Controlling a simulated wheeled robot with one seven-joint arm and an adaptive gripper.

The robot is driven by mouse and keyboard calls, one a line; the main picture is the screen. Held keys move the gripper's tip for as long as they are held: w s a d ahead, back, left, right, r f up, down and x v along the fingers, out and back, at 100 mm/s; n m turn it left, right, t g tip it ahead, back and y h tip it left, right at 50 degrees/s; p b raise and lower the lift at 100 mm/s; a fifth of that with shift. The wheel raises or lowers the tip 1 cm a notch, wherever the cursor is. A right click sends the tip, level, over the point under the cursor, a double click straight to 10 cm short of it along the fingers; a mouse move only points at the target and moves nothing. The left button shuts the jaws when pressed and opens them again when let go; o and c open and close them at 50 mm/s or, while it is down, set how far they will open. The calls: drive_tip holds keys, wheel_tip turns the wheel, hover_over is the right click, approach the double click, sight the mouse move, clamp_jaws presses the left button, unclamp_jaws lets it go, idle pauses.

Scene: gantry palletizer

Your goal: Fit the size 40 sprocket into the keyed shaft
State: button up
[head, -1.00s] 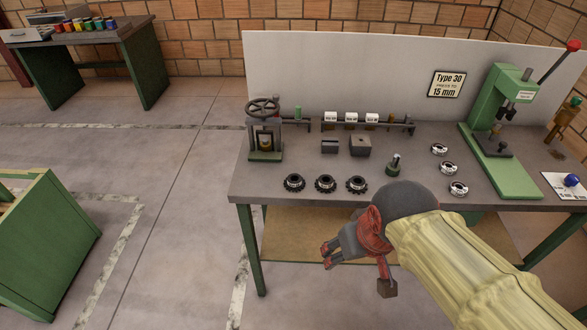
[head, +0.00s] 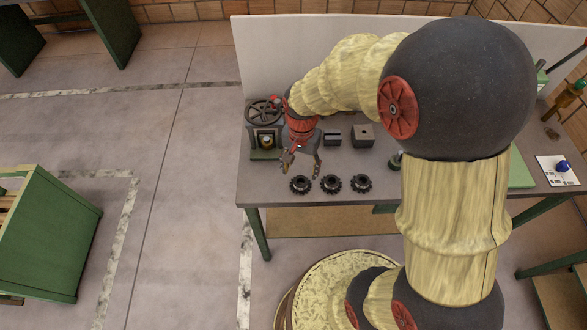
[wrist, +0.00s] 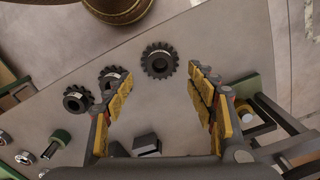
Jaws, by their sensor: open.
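Three black toothed sprockets lie flat in a row near the table's front edge: left (head: 300,185), middle (head: 331,184) and right (head: 361,183). Size markings are not readable. My gripper (head: 302,168) is open and empty, above the table just behind the left sprocket. In the wrist view, the left sprocket (wrist: 160,60) shows just beyond the fingertips, roughly between their lines; the middle (wrist: 113,77) and right (wrist: 77,99) ones lie to the left. A short post on a green base (head: 395,161), apparently the keyed shaft, is partly hidden by my arm; it shows whole in the wrist view (wrist: 57,143).
A handwheel press (head: 264,140) stands left of my gripper. Dark blocks (head: 362,135) sit behind the sprockets. A green press, mostly hidden by my arm, and a white card with a blue knob (head: 562,167) are at right.

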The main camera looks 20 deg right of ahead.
sight(301, 180)
drive_tip(key=shift+m, duration=0.7)
wheel_tip(301, 180, down, 8)
drive_tip(key=shift+d+r+b, duration=0.15)
drive_tip(key=shift+b, duration=0.75)
drive_tip(key=c, duration=0.3)
drive_tip(key=c, duration=1.1)
